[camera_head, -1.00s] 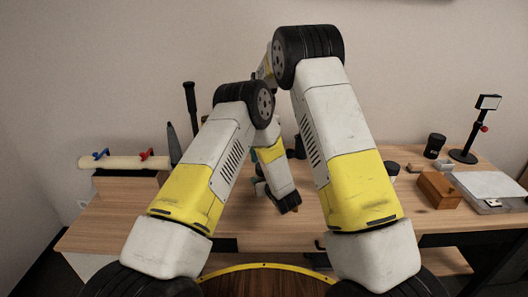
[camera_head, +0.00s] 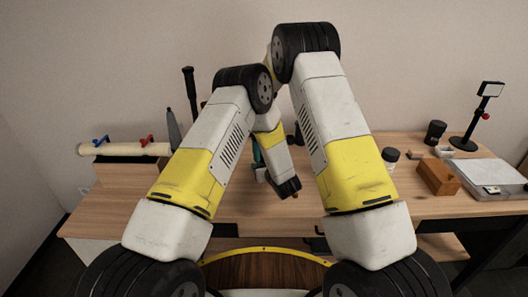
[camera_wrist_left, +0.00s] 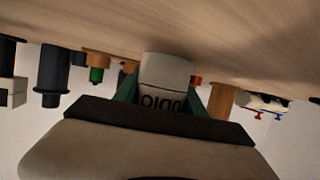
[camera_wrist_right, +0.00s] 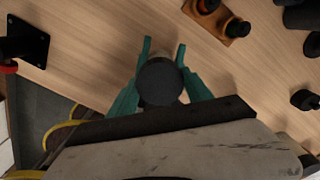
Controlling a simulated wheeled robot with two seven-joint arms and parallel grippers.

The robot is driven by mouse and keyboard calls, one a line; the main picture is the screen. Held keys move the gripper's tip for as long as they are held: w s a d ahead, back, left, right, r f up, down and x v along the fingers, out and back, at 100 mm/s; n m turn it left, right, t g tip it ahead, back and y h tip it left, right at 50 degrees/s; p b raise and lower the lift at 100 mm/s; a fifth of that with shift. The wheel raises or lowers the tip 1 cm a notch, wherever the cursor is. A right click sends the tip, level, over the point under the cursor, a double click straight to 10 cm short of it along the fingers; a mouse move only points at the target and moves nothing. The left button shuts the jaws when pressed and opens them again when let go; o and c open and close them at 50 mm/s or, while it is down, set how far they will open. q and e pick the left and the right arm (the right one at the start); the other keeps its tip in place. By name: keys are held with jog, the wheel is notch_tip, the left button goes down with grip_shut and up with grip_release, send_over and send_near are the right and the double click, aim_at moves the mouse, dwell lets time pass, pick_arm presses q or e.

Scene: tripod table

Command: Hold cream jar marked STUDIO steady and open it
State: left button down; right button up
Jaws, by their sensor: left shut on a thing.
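The white cream jar (camera_wrist_left: 165,70) shows in the left wrist view with part of its dark lettering, upside down, between the green fingers. My left gripper (camera_wrist_left: 165,95) is shut on the jar's body. In the right wrist view the jar's round dark lid (camera_wrist_right: 160,83) is seen from above. The green fingers of my right gripper (camera_wrist_right: 163,62) stand on both sides of the lid, their tips reaching past it. I cannot tell whether they press on it. In the head view my arms hide most of the jar and the right gripper.
The wooden table (camera_head: 120,205) carries a brown block (camera_head: 438,177), a dark cup (camera_head: 435,132), a black stand (camera_head: 484,118) and a pale tray (camera_head: 492,175) at right. A pale roller (camera_head: 125,149) with red and blue clamps lies at left. The front left tabletop is clear.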

jog(key=c, duration=0.5)
jog(key=n, duration=0.3)
jog(key=o, duration=1.5)
jog(key=shift+o, duration=0.2)
